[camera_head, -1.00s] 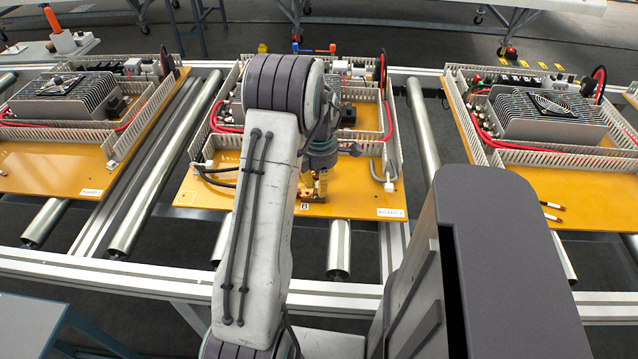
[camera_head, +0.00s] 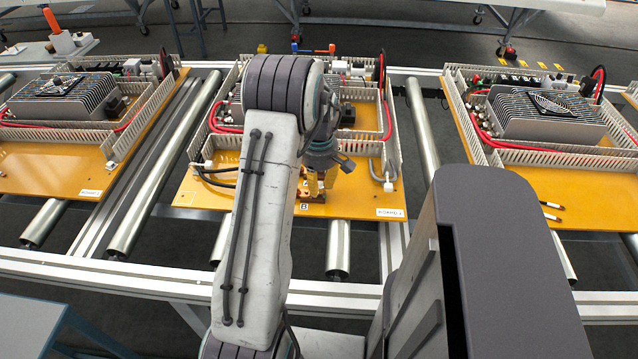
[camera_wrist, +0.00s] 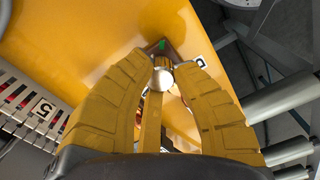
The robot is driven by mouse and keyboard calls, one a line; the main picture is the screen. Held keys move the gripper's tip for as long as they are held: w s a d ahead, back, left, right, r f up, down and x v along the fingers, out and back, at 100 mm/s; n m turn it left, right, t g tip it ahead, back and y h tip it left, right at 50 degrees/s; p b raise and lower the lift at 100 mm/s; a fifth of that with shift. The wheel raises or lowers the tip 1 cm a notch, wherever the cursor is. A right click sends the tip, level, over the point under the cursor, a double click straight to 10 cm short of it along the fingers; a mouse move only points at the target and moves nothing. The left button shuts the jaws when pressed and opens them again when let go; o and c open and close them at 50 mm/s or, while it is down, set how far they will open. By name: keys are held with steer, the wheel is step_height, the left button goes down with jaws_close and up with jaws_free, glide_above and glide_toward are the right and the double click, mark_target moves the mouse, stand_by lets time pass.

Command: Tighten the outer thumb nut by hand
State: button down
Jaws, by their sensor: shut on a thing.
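My gripper (camera_head: 321,184) is above the front part of the yellow board (camera_head: 255,198) in the middle, pointing down. In the wrist view my gripper (camera_wrist: 164,66) has its yellow fingers closed around a round, shiny silver thumb nut (camera_wrist: 163,79). A brass-coloured ring shows just beyond the nut, with a dark reddish-brown block (camera_wrist: 172,51) and a small green mark (camera_wrist: 162,45) behind it. The fingers hide the sides of the nut. In the head view the nut cannot be made out behind my arm and fingers.
Slotted duct walls, cables and a grey cable loop (camera_head: 385,172) stand around the board, close to my wrist on the right. Similar boards lie left and right (camera_head: 552,193). Metal rollers (camera_head: 423,130) run between them.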

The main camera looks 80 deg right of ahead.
steer(key=m, duration=0.3)
steer(key=shift+f, duration=0.1)
steer(key=c, duration=1.2)
jaws_free()
steer(key=shift+w, duration=0.1)
steer(key=n, duration=0.5)
steer(key=shift+n, duration=0.4)
steer(key=n, duration=0.5)
steer(key=shift+a, duration=0.1)
